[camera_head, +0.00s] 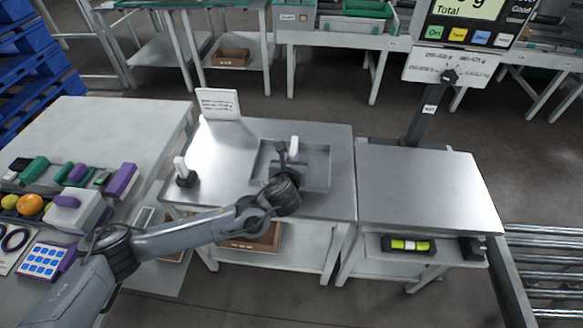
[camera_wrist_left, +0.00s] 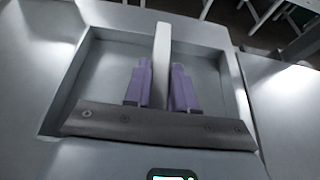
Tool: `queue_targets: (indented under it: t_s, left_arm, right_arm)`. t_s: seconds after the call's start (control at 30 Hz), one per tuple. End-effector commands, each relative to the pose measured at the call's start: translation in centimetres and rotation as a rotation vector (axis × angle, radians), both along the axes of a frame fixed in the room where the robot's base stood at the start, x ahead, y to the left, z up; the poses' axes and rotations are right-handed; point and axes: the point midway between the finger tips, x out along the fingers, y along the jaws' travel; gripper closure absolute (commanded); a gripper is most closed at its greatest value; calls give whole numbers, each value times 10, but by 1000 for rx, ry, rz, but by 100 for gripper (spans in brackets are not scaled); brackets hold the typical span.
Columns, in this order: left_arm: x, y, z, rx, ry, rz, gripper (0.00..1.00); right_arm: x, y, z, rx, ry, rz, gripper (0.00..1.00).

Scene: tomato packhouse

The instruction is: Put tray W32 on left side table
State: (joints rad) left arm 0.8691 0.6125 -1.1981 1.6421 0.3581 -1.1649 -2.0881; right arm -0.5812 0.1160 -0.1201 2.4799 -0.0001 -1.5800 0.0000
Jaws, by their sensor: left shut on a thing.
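A shallow grey rectangular tray (camera_head: 318,171) is at the middle steel table; I cannot read a W32 mark on it. A white upright handle (camera_head: 294,145) stands at its middle and also shows in the left wrist view (camera_wrist_left: 163,45). My left gripper (camera_head: 285,160) reaches over the tray, its two purple fingers (camera_wrist_left: 160,82) on either side of the handle, shut on it. I cannot tell whether the tray is lifted. The left side table (camera_head: 105,120) is the pale table at the left. My right gripper is not in view.
The left table's far part is clear; its near part holds colored boxes, fruit and a purple keypad (camera_head: 45,262). A white-topped black item (camera_head: 184,172) and a sign (camera_head: 218,103) stand on the middle table. The right steel table (camera_head: 425,185) is bare.

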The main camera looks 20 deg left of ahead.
Motion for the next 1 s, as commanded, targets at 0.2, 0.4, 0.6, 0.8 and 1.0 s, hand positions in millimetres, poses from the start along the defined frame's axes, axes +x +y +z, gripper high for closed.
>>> queue_targets:
  t_s: [0.2,0.4,0.6,0.8,1.0]
  left_arm:
    - [0,0,-29,-1,-1,-1,100]
    - [0,0,-28,-1,-1,0,100]
    - [0,0,-31,0,-1,0,100]
    - [0,0,-32,1,0,0,50]
    - [0,0,-32,0,0,0,49]
  right_arm:
    - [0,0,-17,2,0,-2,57]
    - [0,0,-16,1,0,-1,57]
    - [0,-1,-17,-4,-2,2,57]
    - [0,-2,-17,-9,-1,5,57]
    - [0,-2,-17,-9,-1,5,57]
